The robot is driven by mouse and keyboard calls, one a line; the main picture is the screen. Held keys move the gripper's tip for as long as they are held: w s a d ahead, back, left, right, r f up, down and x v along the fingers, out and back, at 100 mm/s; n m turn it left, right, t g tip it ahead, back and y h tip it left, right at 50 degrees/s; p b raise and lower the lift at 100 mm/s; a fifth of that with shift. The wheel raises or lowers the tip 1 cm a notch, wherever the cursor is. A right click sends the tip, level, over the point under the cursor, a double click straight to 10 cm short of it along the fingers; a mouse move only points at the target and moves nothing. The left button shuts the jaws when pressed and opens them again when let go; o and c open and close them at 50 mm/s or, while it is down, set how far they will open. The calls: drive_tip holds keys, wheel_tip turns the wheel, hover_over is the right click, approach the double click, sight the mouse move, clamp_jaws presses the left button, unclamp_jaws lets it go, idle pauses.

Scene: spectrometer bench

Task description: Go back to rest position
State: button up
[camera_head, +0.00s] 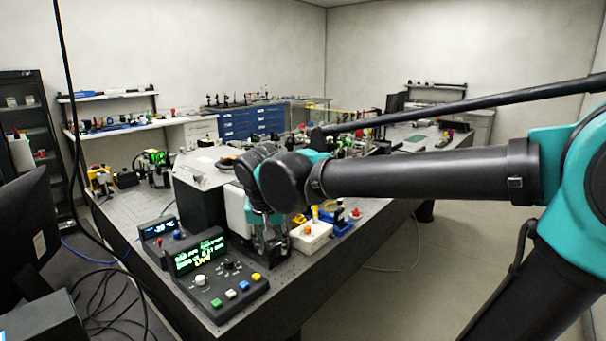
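My arm reaches in from the right across the picture, with its wrist over the near part of the optical bench (135,205). My gripper (270,250) points down close to the bench top, right of the control box with the green display (225,275) and left of a small white box with an orange knob (311,236). The gripper is small and partly covered by my wrist. I cannot tell whether its fingers are open or closed, or whether they hold anything.
A smaller display unit (160,232) stands behind the control box. A white and black instrument (200,195) stands left of my wrist. A dark monitor (28,225) and loose black cables (100,290) are at the left. The floor (400,285) below my arm is clear.

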drive_tip(key=d+f, duration=1.1)
drive_tip(key=d, duration=0.5)
drive_tip(key=s+d+f, duration=0.6)
drive_tip(key=d+f, duration=0.3)
drive_tip(key=d, duration=0.2)
